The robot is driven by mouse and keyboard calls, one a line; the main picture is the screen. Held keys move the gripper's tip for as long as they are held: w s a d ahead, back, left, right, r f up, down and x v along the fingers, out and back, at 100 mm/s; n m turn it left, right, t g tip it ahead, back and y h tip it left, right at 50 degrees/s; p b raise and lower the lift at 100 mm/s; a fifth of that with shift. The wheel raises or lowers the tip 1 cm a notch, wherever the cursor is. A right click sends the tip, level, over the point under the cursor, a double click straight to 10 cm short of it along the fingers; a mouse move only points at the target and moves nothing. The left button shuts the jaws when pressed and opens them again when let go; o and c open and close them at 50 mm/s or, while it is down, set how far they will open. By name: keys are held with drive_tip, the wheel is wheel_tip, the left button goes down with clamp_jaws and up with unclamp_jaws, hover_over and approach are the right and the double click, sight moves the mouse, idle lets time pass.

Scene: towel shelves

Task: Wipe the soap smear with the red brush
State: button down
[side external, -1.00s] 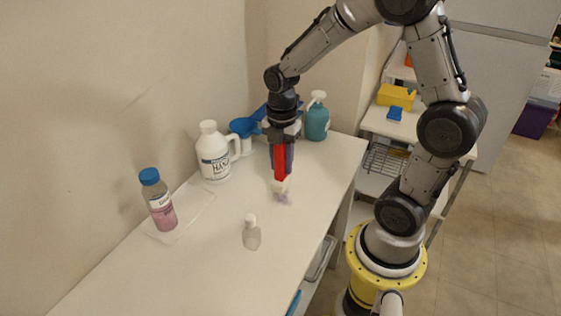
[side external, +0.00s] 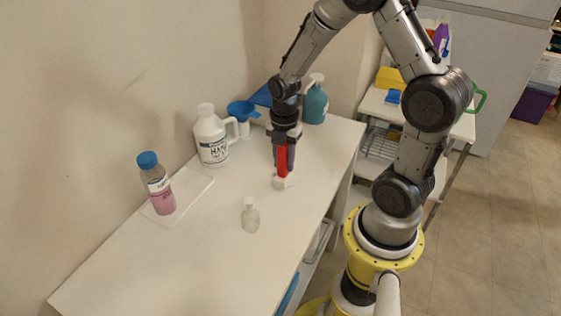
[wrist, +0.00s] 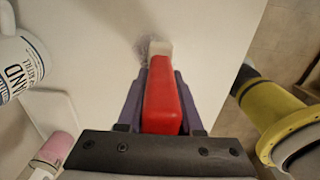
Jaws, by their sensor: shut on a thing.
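The red brush (side external: 283,160) is upright in my gripper (side external: 285,148), with its pale bristle end (side external: 283,183) down at the white table. In the wrist view, my gripper's two dark fingers (wrist: 162,95) are shut on either side of the red brush (wrist: 163,105). The pale bristles (wrist: 160,47) reach out past the fingertips. The soap smear (wrist: 143,46) is a faint grey-purple patch beside and partly under the bristles. In the side view, the brush end hides most or all of the smear. I cannot tell how firmly the bristles touch the table.
A white jug (side external: 212,138) and blue funnel (side external: 242,112) stand behind the brush, with a teal pump bottle (side external: 315,103) at the back. A small clear bottle (side external: 250,216) stands in front. A blue-capped bottle (side external: 157,186) stands on a tray (side external: 197,187). The front left table is clear.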

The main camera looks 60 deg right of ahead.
drive_tip(key=shift+d, duration=2.4)
drive_tip(key=shift+a, duration=3.6)
drive_tip(key=shift+w, duration=0.35)
drive_tip(key=shift+w+d, duration=0.4)
drive_tip(key=shift+d, duration=3.3)
drive_tip(key=shift+a, duration=3.6)
drive_tip(key=shift+a+r, duration=0.15)
wheel_tip(320, 180, up, 8)
